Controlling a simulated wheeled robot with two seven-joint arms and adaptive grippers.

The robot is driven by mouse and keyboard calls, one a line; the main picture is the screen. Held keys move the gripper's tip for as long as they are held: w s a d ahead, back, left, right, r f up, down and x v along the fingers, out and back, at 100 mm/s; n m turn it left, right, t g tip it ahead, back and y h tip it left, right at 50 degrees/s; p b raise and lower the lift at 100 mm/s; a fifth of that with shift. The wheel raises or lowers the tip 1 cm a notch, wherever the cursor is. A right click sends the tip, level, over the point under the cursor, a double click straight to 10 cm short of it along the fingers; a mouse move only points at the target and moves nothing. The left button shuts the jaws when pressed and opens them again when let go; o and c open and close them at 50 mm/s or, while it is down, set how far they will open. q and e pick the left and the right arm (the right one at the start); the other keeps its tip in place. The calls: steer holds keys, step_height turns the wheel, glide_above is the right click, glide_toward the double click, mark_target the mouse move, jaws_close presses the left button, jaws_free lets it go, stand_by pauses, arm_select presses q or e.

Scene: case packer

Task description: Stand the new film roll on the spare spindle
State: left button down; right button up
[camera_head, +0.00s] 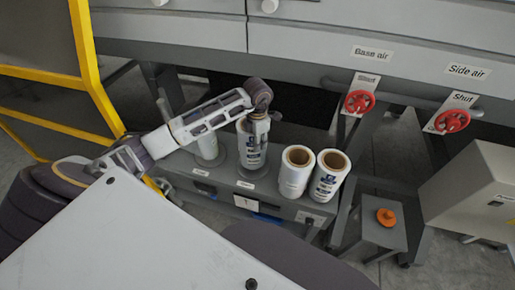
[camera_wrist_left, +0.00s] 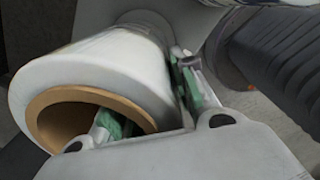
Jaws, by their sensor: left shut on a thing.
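My left gripper (camera_head: 257,114) is shut on the wall of a white film roll (camera_head: 252,150) with a dark printed label. In the left wrist view one green-padded finger is inside the brown core of the roll (camera_wrist_left: 100,70) and the other is against its outside. In the head view the held roll is upright over a round grey base on the low bench. I cannot tell whether it rests there or hangs just above, and any spindle inside it is hidden. A slimmer pale roll (camera_head: 207,147) stands on another round base to its left. My right gripper is not in view.
Two white rolls with brown cores, one plain-looking (camera_head: 295,178) and one labelled (camera_head: 325,185), stand close on the right of the bench (camera_head: 275,207). Red valve wheels (camera_head: 360,102) and an orange knob (camera_head: 386,217) are farther right. A yellow frame (camera_head: 98,80) is at left.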

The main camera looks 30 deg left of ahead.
arm_select(q)
steer(key=shift+f, duration=1.75)
steer(key=c, duration=1.6)
jaws_free()
steer(key=shift+f, duration=0.15)
steer(key=o, duration=0.4)
steer(key=shift+o, duration=0.2)
step_height(320, 180, up, 11)
steer(key=shift+f, duration=0.1)
steer(key=shift+r, duration=0.7)
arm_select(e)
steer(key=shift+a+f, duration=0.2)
